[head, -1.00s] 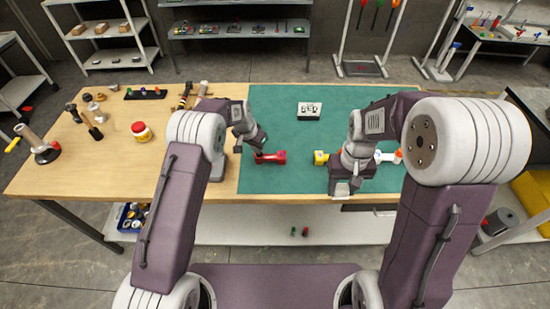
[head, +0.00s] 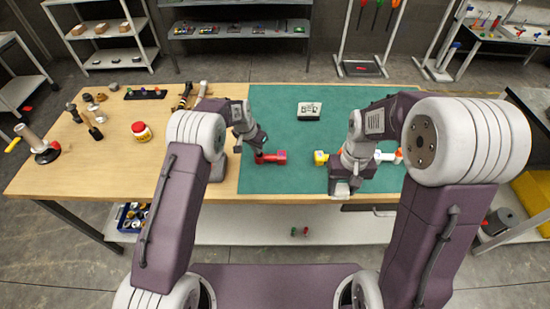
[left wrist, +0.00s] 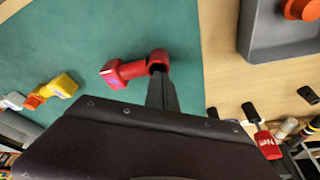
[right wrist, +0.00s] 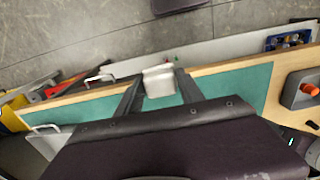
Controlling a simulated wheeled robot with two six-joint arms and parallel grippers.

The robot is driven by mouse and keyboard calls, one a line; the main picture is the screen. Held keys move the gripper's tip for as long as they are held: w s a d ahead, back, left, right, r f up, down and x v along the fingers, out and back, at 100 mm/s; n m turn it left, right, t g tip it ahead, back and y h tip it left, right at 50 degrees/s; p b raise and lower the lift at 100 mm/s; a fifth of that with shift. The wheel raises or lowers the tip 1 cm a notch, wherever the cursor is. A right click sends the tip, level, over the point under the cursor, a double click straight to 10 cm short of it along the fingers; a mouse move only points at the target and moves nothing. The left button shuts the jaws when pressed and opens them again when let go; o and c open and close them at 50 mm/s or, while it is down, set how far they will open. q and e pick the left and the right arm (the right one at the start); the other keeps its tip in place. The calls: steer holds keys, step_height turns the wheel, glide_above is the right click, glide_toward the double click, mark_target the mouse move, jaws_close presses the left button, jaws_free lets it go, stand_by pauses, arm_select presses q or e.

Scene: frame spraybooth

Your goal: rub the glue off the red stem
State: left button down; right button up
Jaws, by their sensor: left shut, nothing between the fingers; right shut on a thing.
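The red stem (head: 270,157) lies on the green mat (head: 290,105), left of its middle. It also shows in the left wrist view (left wrist: 135,68). My left gripper (head: 259,152) is shut and empty, its fingertips (left wrist: 160,76) at the stem's round end. I cannot tell whether they touch it or press into it. My right gripper (head: 343,190) is shut on a white block (right wrist: 158,80), held near the mat's front edge, right of the red stem and apart from it. No glue can be made out on the stem.
A yellow stem (head: 320,157) and a white one (head: 385,156) lie to the right on the mat. A small black-and-white box (head: 309,111) stands at the back. A red-and-white jar (head: 141,131) stands left.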

arm_select(q)
steer(key=shift+f+b, duration=0.35)
steer(key=shift+f, duration=0.15)
arm_select(e)
steer(key=shift+f, duration=0.35)
arm_select(q)
steer(key=shift+r, duration=0.1)
